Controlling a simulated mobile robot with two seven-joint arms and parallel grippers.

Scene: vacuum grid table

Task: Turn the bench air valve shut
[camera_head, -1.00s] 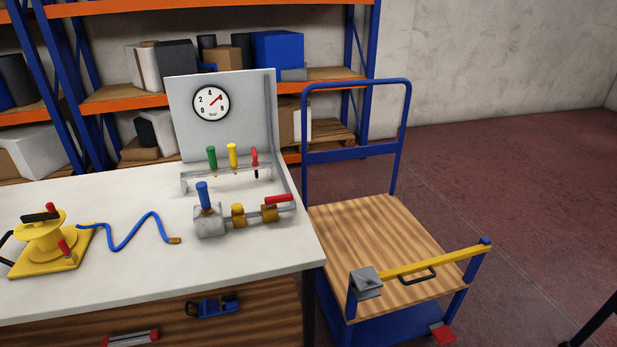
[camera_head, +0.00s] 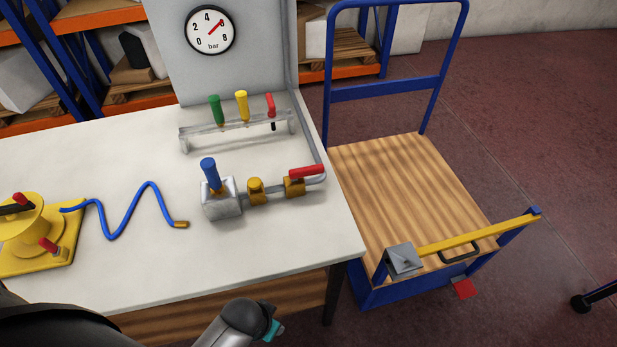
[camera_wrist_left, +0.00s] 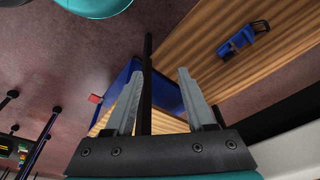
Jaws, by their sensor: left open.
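The bench air valve is a brass body (camera_head: 294,187) on the grey pipe at the table's right side. Its red lever (camera_head: 306,171) lies roughly along the pipe. A silver block with an upright blue handle (camera_head: 209,173) and a second brass fitting (camera_head: 255,190) sit to its left. The pressure gauge (camera_head: 211,31) has its red needle near 6 bar. My left gripper (camera_wrist_left: 160,73) is open and empty in the left wrist view, apart from the valve. Its fingers do not show in the head view, where part of my arm rises at the bottom edge. My right gripper is not in view.
The white table (camera_head: 110,160) holds a blue hose (camera_head: 113,238), a yellow reel device (camera_head: 35,240) and a rack (camera_head: 238,132) with green, yellow and red tools. A blue cart (camera_head: 400,200) stands close to the table's right edge. A blue clamp (camera_wrist_left: 242,39) lies on the wooden shelf below.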

